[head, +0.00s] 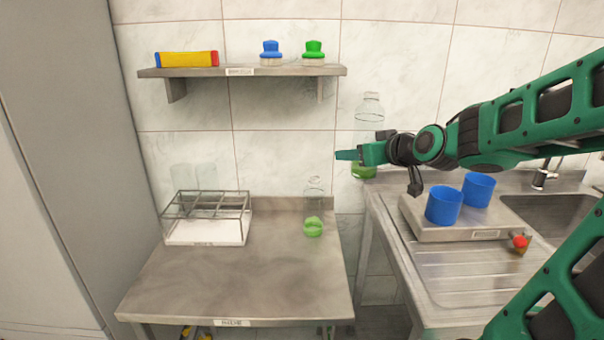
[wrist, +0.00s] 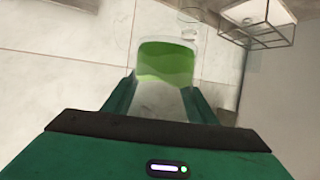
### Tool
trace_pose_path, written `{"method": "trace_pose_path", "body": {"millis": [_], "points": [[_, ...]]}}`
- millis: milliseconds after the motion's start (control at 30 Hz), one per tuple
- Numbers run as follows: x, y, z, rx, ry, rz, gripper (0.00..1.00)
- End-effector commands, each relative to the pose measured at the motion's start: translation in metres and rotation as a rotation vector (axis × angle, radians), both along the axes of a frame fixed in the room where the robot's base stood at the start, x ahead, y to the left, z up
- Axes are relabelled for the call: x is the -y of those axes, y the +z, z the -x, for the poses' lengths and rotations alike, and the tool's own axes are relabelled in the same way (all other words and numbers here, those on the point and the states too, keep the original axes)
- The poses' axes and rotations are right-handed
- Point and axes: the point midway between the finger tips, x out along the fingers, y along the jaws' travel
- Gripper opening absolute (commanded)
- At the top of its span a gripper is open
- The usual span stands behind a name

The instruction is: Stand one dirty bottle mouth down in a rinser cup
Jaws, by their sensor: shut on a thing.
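My gripper (head: 352,155) is shut on a clear bottle (head: 369,108) with green residue at its bottom. The bottle is upright, mouth up, held in the air between the table and the sink counter. In the wrist view the held bottle (wrist: 165,75) fills the space between the fingers, its green part showing. A second clear bottle (head: 313,205) with green at its base stands upright on the left table. Two blue rinser cups (head: 444,206) (head: 478,189) stand on a grey base at the right; both look empty.
A wire rack (head: 205,215) with clear bottles stands on the left table (head: 240,275). The rinser base (head: 475,234) has a red knob (head: 520,241). A sink and tap (head: 543,175) lie further right.

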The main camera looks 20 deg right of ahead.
Motion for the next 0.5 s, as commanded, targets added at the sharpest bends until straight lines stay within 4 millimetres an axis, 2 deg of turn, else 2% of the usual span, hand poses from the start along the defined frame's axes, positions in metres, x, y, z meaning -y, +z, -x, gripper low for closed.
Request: {"method": "trace_pose_path", "body": {"millis": [33,100,400,500], "points": [[0.027,0.011,0.009,0.005,-0.022,0.0,0.31],[0.058,0.024,0.021,0.004,-0.04,0.001,0.31],[0.192,0.076,0.071,-0.007,-0.111,0.007,0.31],[0.23,0.091,0.085,-0.009,-0.131,0.006,0.31]]}}
